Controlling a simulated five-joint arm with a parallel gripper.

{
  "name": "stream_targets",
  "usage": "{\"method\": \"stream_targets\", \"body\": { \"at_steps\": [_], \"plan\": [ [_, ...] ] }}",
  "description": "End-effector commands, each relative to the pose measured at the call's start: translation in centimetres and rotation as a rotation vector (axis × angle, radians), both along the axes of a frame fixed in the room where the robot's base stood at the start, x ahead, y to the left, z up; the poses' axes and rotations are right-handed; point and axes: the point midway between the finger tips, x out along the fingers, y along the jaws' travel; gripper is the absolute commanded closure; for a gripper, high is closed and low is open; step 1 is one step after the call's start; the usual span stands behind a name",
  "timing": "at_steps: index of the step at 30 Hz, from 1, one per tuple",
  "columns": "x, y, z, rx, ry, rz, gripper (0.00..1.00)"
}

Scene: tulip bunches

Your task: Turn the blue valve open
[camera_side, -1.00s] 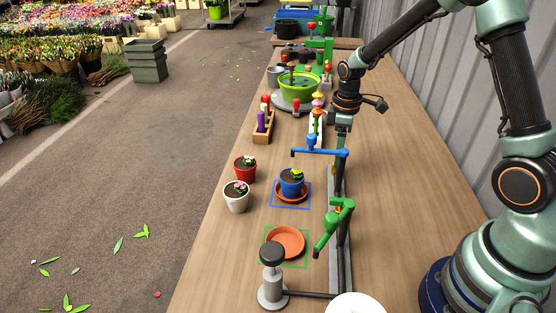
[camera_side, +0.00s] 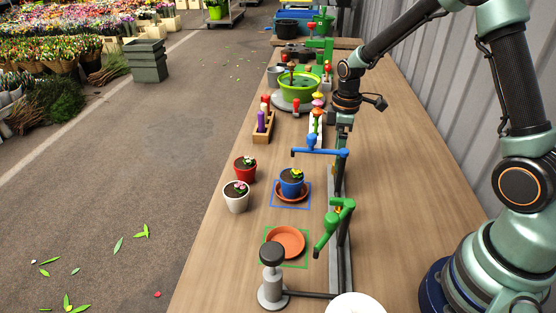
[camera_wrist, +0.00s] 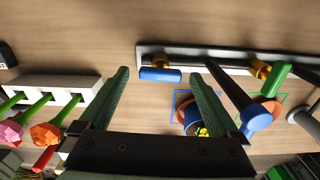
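The blue valve (camera_side: 333,153) is on the grey rail, a blue bar reaching left over the table with a blue knob on it. In the wrist view a short blue handle (camera_wrist: 160,75) sits on a yellow fitting on the rail. My gripper (camera_wrist: 157,72) is open, its two green fingers spread apart with the blue handle between their tips in the picture. I cannot tell whether they touch it. In the side view my gripper (camera_side: 343,121) is above and behind the blue valve, its fingers hard to make out.
A green valve (camera_side: 341,206) is nearer on the rail. Below the blue bar, a blue pot (camera_side: 291,183) stands on a saucer in a blue square. An empty saucer (camera_side: 287,240) lies in a green square. Red (camera_side: 245,168) and white (camera_side: 236,198) pots stand left. Table right of the rail is clear.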

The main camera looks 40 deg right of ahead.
Motion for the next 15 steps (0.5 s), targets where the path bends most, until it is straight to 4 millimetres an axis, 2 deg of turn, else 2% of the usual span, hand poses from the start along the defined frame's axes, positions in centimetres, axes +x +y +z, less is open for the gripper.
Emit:
{"method": "stream_targets", "body": {
  "at_steps": [5,8,15],
  "plan": [
    [0.0,0.0,0.2,0.000,0.000,-0.001,0.03],
    [0.0,0.0,1.1,0.000,-0.001,-0.001,0.03],
    [0.1,0.0,5.7,-0.001,-0.005,-0.001,0.03]
  ]
}}
